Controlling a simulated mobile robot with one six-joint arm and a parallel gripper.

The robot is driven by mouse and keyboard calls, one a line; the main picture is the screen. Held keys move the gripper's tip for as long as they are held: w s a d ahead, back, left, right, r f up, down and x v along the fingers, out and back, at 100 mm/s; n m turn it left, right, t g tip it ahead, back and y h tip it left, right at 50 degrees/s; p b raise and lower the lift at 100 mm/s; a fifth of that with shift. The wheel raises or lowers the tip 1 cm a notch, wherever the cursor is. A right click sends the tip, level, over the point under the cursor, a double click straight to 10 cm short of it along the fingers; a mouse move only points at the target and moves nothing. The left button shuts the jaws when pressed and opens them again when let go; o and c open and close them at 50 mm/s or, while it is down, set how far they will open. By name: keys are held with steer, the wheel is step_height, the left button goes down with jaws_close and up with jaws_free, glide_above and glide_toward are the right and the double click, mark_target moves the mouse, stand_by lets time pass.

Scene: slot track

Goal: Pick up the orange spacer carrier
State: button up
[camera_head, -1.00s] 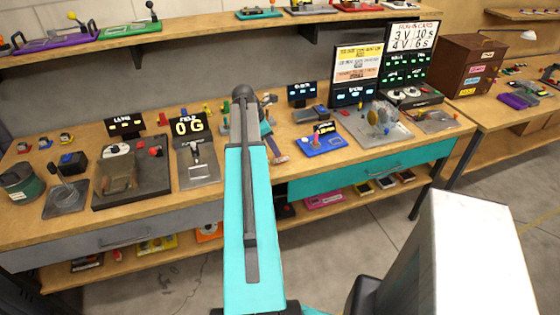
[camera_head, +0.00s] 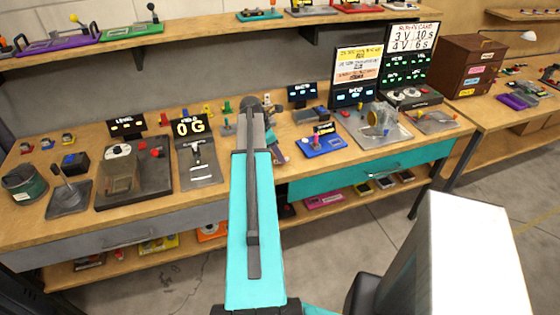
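I cannot single out the orange spacer carrier for certain. An orange item (camera_head: 211,231) lies on the low shelf under the bench, partly covered by the bench front and my arm. These are too small to name surely. My turquoise arm reaches up the middle of the view over the bench. My gripper is hidden behind it, so its fingers do not show.
The wooden bench (camera_head: 222,170) holds several devices: a black panel (camera_head: 150,180), a 0 G display (camera_head: 188,128), a blue device (camera_head: 322,143) and a grey plate with a wheel (camera_head: 392,133). A wall shelf (camera_head: 200,28) runs above. A brown drawer box (camera_head: 475,65) stands right.

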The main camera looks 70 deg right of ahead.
steer(key=shift+x, duration=0.75)
jaws_close()
steer(key=shift+r, duration=0.2)
steer(key=shift+r+b, duration=0.65)
steer(key=shift+r, duration=0.65)
steer(key=shift+s+a+r, duration=0.1)
steer(key=shift+a+r, duration=0.1)
steer(key=shift+r, duration=0.05)
steer(key=s+a+r+b, duration=0.1)
steer(key=s+a+b, duration=0.4)
steer(key=s+a, duration=0.4)
steer(key=shift+s+a+r, duration=0.3)
steer(key=shift+s+a, duration=0.05)
steer(key=shift+a, duration=1.25)
